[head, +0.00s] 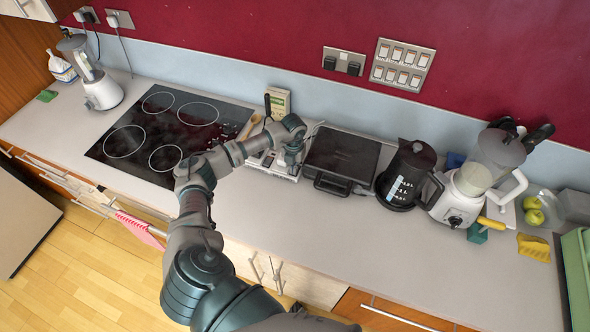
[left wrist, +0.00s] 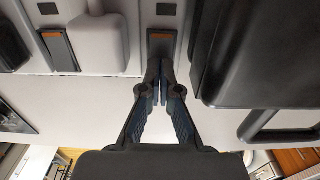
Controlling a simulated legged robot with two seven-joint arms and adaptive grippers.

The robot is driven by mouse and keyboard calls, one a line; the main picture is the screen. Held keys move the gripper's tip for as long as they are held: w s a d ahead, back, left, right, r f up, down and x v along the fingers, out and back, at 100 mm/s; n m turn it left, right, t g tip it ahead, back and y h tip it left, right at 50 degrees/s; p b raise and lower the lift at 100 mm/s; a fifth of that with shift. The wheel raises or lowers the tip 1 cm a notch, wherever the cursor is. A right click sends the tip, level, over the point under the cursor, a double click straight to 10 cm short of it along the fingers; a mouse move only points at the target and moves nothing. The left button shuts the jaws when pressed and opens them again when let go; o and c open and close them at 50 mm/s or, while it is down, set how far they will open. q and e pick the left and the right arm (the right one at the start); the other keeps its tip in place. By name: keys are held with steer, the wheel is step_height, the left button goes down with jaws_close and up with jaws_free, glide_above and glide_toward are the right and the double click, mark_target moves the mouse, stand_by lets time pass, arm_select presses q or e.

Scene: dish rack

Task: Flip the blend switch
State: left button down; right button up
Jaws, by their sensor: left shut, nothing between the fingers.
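A pale unit (head: 262,162) lies on the counter between the hob and a black press-like appliance. In the left wrist view the unit carries a dark rocker switch with an orange-brown end (left wrist: 161,44) and a similar switch (left wrist: 59,50) to its left. A white plug-like block (left wrist: 100,42) sits between them. My left gripper (head: 291,168) is over the unit. In the left wrist view its shut, empty fingertips (left wrist: 160,68) are right at the near end of the right switch; I cannot tell whether they touch. No switch label is readable. My right gripper is out of view.
The black press (head: 342,156) stands close to the right of my left gripper, then a black kettle (head: 405,175) and a blender (head: 474,180). Another blender (head: 100,90) is at far left, beyond the hob (head: 140,135). The front counter is clear.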

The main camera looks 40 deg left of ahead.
arm_select(q)
steer(key=shift+f, duration=0.4)
steer(key=shift+r, duration=0.2)
step_height(320, 180, up, 2)
steer(key=shift+p, duration=0.7)
steer(key=shift+r+p, duration=1.6)
steer(key=shift+r, duration=0.8)
steer(key=shift+f, duration=0.1)
